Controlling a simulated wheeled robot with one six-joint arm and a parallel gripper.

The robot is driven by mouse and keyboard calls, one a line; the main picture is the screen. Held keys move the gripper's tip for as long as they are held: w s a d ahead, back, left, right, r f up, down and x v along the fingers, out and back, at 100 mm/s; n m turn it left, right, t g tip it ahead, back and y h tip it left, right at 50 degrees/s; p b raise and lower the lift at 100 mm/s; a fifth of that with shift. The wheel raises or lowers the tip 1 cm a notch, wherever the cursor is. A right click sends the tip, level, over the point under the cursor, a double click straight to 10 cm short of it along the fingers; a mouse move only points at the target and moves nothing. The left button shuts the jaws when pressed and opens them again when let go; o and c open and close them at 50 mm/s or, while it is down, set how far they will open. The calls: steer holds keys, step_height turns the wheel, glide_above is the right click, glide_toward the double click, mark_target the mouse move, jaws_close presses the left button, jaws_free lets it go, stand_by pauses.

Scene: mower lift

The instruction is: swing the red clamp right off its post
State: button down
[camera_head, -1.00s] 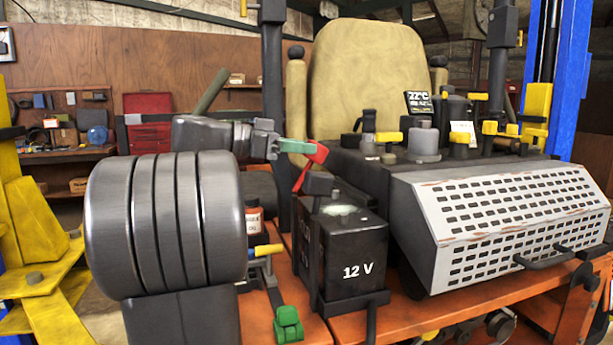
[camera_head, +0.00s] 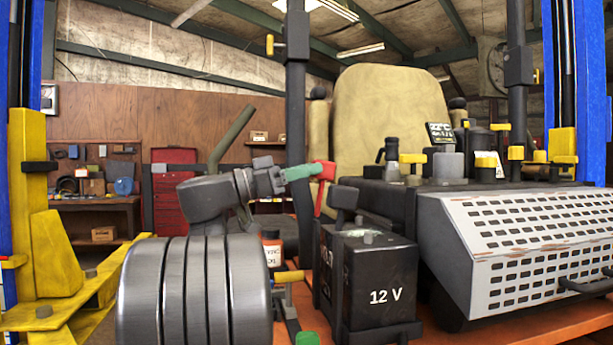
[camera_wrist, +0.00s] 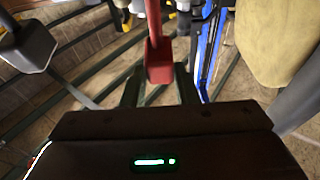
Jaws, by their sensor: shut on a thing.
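The red clamp (camera_head: 324,172) is in the head view, up and to the left of the 12 V battery (camera_head: 375,280), with its red arm hanging down. My gripper (camera_head: 300,172) reaches in from the left with its green fingers at the clamp. In the wrist view the red clamp (camera_wrist: 158,62) sits between my two dark finger ends, so my gripper (camera_wrist: 158,88) is shut on it. A short grey post (camera_head: 370,237) shows on the battery top, apart from the clamp in this view. Whether the clamp's lower end touches anything is hidden.
A dark block on a stem (camera_head: 343,197) stands at the battery's rear left, close to the clamp. The tan seat (camera_head: 390,120) is behind. A perforated grey cover (camera_head: 530,250) is to the right. A yellow-handled lever (camera_head: 288,276) is left of the battery.

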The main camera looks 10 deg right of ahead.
steer(key=c, duration=1.1)
jaws_free()
steer(key=shift+a, duration=0.1)
steer(key=v, duration=1.3)
steer(key=shift+a+f, duration=0.2)
steer(key=shift+a, duration=0.15)
steer(key=shift+d, duration=0.1)
steer(key=x, duration=1.3)
steer(key=shift+d+r, duration=0.2)
steer(key=shift+d, duration=0.1)
steer(key=shift+a, duration=0.1)
